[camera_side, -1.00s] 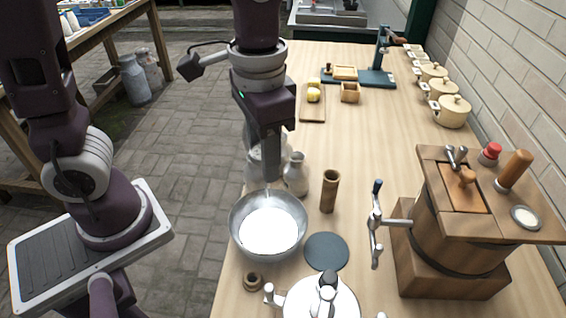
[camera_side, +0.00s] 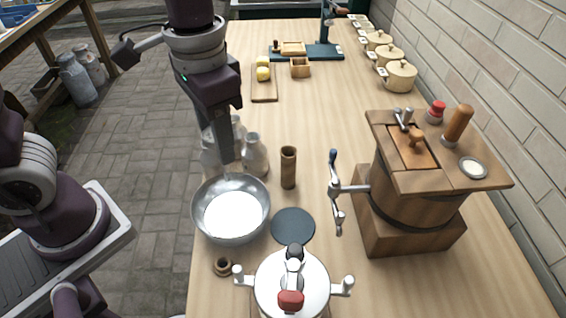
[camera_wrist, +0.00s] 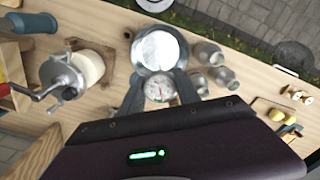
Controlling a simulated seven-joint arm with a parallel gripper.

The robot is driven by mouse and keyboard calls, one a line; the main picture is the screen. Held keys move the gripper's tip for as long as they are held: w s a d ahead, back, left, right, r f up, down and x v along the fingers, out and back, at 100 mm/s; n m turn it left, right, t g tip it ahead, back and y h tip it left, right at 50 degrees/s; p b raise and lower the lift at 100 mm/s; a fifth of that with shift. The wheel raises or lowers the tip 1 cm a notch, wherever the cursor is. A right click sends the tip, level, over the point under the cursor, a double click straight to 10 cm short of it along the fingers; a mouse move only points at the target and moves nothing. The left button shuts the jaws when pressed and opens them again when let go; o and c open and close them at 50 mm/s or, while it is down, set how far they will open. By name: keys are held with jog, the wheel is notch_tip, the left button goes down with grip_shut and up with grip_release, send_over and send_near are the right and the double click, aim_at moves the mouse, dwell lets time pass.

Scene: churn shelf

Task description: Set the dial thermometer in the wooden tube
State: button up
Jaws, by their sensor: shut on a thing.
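The dial thermometer (camera_wrist: 160,88) shows its round white face in the wrist view, between the fingertips of my gripper (camera_wrist: 158,92). My gripper (camera_side: 227,160) is shut on it, above the far part of a metal bowl (camera_side: 205,225) in the side view. The thermometer's stem is too small and pale there to make out clearly. The wooden tube (camera_side: 289,168) stands upright on the table, right of the bowl and apart from my gripper. I cannot make out the tube in the wrist view.
Pale jars (camera_side: 255,153) stand close behind the bowl. A dark round mat (camera_side: 293,226) and a lidded metal vessel (camera_side: 291,285) are in front of the tube. A wooden churn (camera_side: 415,190) with a crank (camera_side: 335,190) is to the right. The table's middle is clear.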

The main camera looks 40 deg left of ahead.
jog(key=w+d+r, duration=0.1)
jog(key=w+r, duration=0.1)
jog(key=w, duration=0.5)
jog(key=w+d+r, duration=0.1)
jog(key=w+r, duration=0.1)
jog(key=w, duration=0.5)
send_over(288, 148)
jog(key=s+d, duration=0.1)
jog(key=shift+n, duration=0.3)
jog(key=shift+f, duration=2.45)
jog(key=shift+f, duration=5.4)
jog(key=shift+r, duration=0.1)
jog(key=o, duration=1.1)
